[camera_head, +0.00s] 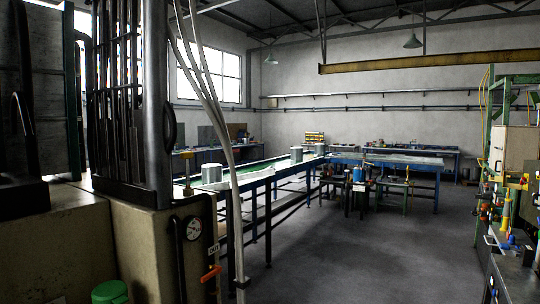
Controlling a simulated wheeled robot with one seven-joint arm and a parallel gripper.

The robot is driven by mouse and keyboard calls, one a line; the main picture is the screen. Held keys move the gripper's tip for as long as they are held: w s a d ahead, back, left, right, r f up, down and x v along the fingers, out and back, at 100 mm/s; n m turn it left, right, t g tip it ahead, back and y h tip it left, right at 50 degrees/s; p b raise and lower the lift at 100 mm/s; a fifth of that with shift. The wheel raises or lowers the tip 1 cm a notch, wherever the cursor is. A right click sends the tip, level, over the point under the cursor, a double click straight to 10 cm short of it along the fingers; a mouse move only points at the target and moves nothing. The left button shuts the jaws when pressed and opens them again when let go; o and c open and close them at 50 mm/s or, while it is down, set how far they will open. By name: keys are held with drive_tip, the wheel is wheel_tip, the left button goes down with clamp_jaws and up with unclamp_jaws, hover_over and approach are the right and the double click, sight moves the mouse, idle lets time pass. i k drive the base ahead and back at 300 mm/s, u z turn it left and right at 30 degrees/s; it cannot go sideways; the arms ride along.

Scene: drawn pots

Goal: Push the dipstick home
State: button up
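I cannot pick out the dipstick with certainty. A thin upright rod with a small yellowish top (187,158) stands at the edge of the beige machine housing (155,245) at the left, and it may be the dipstick. A brownish collar shows at its foot. It is too small to tell how deep it sits. My gripper is not in view, so nothing shows of what it holds.
A round gauge (193,228), an orange-red handle (210,273) and a green-topped container (110,292) are at the housing. Pale cables hang in front. Blue-legged benches (400,158) stand beyond. A cluttered machine (515,205) is at right. The grey floor (365,255) between is clear.

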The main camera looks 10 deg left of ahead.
sight(187, 155)
drive_tip(key=z, duration=0.05)
drive_tip(key=k, duration=0.25)
drive_tip(key=u, duration=0.05)
drive_tip(key=i, duration=1.15)
drive_tip(key=u, duration=1.4)
drive_tip(key=i, duration=0.5)
drive_tip(key=u, duration=0.55)
